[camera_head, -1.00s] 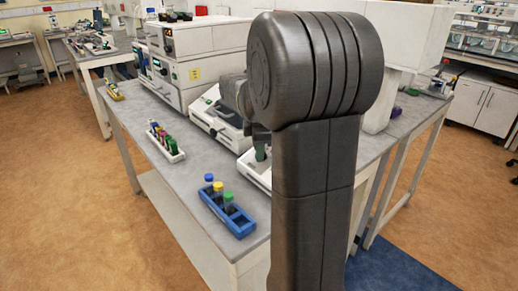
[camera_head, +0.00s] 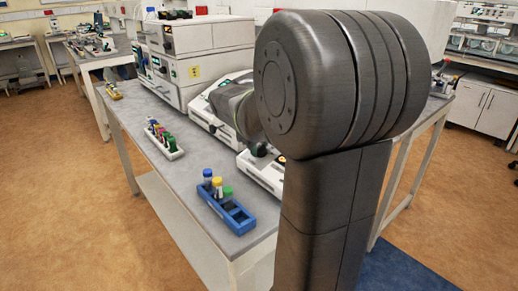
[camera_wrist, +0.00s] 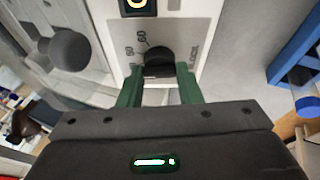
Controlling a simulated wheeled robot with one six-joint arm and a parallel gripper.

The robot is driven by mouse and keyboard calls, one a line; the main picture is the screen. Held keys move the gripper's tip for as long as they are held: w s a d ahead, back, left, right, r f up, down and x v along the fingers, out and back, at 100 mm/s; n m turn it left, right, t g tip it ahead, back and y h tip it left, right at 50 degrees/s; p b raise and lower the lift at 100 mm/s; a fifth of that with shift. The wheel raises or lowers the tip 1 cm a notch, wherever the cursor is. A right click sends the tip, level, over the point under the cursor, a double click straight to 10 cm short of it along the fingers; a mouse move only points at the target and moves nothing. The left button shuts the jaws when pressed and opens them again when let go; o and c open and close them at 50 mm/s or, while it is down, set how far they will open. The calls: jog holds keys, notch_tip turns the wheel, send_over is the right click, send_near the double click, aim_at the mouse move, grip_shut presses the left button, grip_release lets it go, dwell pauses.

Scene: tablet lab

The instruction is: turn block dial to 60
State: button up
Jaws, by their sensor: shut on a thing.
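The block dial (camera_wrist: 158,57) is a round black knob on a white panel (camera_wrist: 208,22), upper middle of the wrist view. Number marks, one of them 60, are printed at its upper left, and the word BLOCK runs along its right. My gripper (camera_wrist: 159,74) has its two green fingers on either side of the dial, shut on it. The dial's pointer is not clear to me. In the head view, a white instrument (camera_head: 257,174) shows partly beside my arm; my gripper is hidden behind the arm there.
A small dark display (camera_wrist: 138,6) sits above the dial. A blue rack (camera_head: 238,224) with capped tubes stands near the bench's front edge. A white rack (camera_head: 172,152) of tubes stands farther left. Stacked instruments (camera_head: 205,38) fill the back of the bench.

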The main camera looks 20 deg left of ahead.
jog(key=m+b, duration=0.1)
jog(key=m+t+b, duration=0.1)
jog(key=m, duration=0.1)
jog(key=shift+f+m+h, duration=0.2)
jog(key=shift+m+h, duration=0.1)
jog(key=m+b, duration=0.3)
jog(key=shift+s+a+m+t+h, duration=0.1)
jog(key=shift+m+t+h, duration=0.3)
jog(key=m+h+b, duration=0.1)
jog(key=m, duration=0.1)
jog(key=m+b, duration=0.2)
jog(key=m, duration=0.1)
jog(key=shift+r+m+h, duration=0.1)
jog(key=shift+m+h, duration=0.2)
jog(key=shift+h, duration=0.1)
jog(key=o, duration=1)
jog(key=shift+c, duration=0.2)
jog(key=shift+r, duration=0.15)
jog(key=p+v, duration=0.2)
jog(key=v, duration=1.1)
jog(key=shift+s, duration=0.45)
jog(key=shift+a, duration=0.1)
